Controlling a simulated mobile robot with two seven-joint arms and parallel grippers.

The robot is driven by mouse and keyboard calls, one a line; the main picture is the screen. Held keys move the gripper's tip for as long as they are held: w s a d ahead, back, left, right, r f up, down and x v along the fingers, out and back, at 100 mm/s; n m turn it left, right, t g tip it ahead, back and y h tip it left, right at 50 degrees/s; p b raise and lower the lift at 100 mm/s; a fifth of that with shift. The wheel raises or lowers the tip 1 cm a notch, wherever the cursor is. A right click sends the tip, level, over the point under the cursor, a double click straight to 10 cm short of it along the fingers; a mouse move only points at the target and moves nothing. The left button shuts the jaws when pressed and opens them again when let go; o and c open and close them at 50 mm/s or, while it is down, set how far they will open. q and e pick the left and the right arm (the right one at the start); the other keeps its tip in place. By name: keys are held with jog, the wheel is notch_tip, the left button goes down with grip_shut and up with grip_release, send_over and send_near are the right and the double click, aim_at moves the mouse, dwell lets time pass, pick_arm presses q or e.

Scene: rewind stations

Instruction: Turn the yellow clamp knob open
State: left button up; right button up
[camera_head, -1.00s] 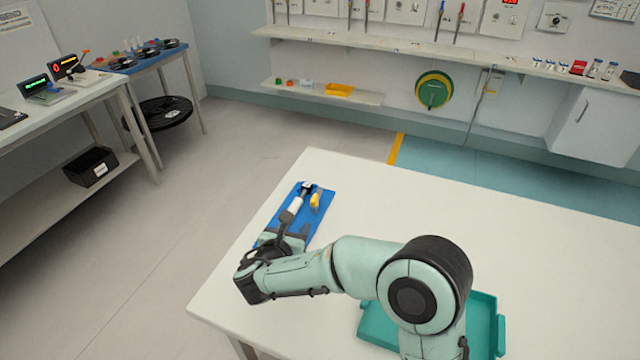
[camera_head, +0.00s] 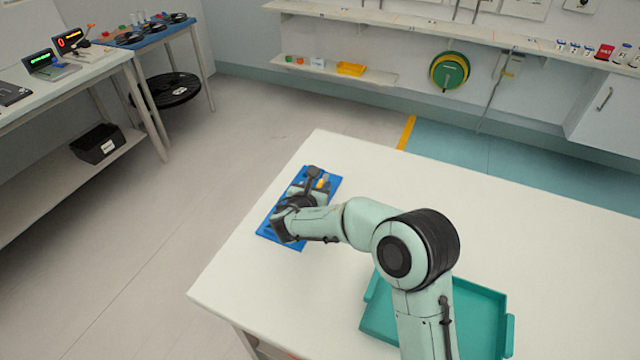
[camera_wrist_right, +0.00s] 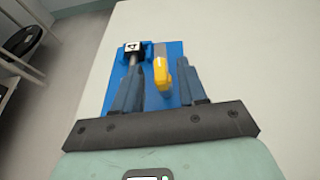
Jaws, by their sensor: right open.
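The yellow clamp knob (camera_wrist_right: 161,70) stands on the blue board (camera_wrist_right: 174,52) in the right wrist view. In the head view a small part of the yellow knob (camera_head: 321,184) shows on the blue board (camera_head: 330,178), partly covered by my wrist. My right gripper (camera_wrist_right: 160,90) is open, with one finger to each side of the knob's near end; whether they touch it cannot be told. A metal rod with a black and white block (camera_wrist_right: 133,47) is just left of the knob. My left gripper is not in view.
The blue board lies on a white table (camera_head: 480,220). A teal tray (camera_head: 475,305) sits at the table's near side, beside my arm. The table's right and far parts are clear. Shelves (camera_head: 420,28) line the back wall.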

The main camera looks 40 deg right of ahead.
aim_at(323, 181)
jog(key=shift+x, duration=1.4)
grip_shut()
jog(key=shift+m+g+h+p, duration=0.45)
jog(key=shift+m+g, duration=0.35)
jog(key=shift+g, duration=0.1)
grip_release()
jog(key=shift+a, duration=0.1)
